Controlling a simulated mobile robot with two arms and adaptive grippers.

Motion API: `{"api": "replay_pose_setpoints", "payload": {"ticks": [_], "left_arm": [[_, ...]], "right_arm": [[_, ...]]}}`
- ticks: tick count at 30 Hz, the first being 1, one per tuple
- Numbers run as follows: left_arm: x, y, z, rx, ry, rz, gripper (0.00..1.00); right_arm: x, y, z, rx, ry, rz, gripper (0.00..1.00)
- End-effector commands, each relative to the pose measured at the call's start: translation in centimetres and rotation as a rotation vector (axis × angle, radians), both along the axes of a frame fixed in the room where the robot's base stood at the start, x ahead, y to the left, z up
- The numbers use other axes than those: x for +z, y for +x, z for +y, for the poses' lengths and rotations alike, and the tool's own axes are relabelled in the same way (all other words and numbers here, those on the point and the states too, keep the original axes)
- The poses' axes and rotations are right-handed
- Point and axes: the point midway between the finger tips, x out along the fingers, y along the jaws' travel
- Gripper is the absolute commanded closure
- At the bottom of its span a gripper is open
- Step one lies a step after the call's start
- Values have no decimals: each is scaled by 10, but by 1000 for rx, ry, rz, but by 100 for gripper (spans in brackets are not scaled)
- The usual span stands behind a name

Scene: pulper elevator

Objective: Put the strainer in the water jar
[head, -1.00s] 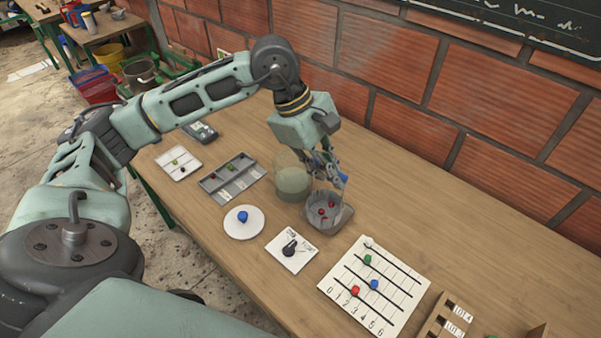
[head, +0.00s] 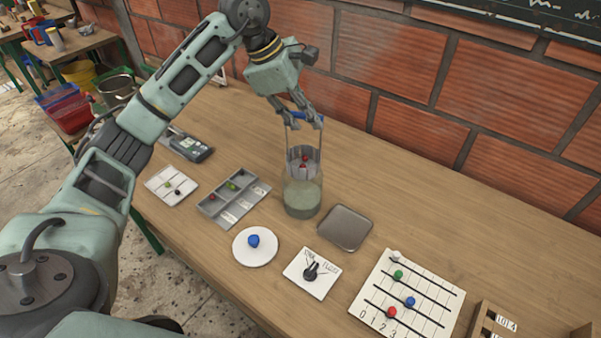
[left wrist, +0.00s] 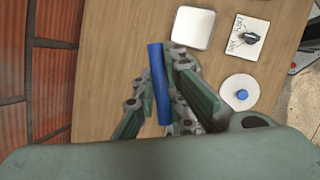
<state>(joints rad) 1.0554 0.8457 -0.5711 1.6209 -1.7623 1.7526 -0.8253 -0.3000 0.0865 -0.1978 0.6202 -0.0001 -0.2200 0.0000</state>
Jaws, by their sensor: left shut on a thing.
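The strainer (head: 303,160) is a grey basket with red cherries inside, hung on a tall wire bail with a blue handle (left wrist: 158,85). My left gripper (head: 305,119) is shut on that blue handle, above the jar. The water jar (head: 302,198) is clear, holds cloudy greenish water and stands on the table. The basket is upright at the jar's mouth, and its lower part overlaps the rim in the head view. How deep it sits is hard to tell. The jar is hidden in the left wrist view. My right gripper is not in view.
An empty square tray (head: 345,228) lies right of the jar. Nearby are a divided grey tray (head: 228,207), a white disc with a blue piece (head: 255,258), a dial card (head: 322,286) and a numbered board (head: 425,290). A brick wall (head: 400,80) stands behind the table.

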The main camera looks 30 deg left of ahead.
Motion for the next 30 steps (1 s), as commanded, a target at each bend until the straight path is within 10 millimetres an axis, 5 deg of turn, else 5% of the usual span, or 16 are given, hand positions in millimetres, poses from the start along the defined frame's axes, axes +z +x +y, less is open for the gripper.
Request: {"api": "replay_pose_setpoints", "payload": {"ticks": [10,18,24,30], "left_arm": [[-81,-1,0,0,-2,4,100],[-105,-1,0,0,-2,0,100],[-132,-1,0,0,-1,2,100],[-137,0,0,-1,0,-3,100]], "right_arm": [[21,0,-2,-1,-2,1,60],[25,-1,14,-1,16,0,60],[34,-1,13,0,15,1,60],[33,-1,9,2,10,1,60]]}}
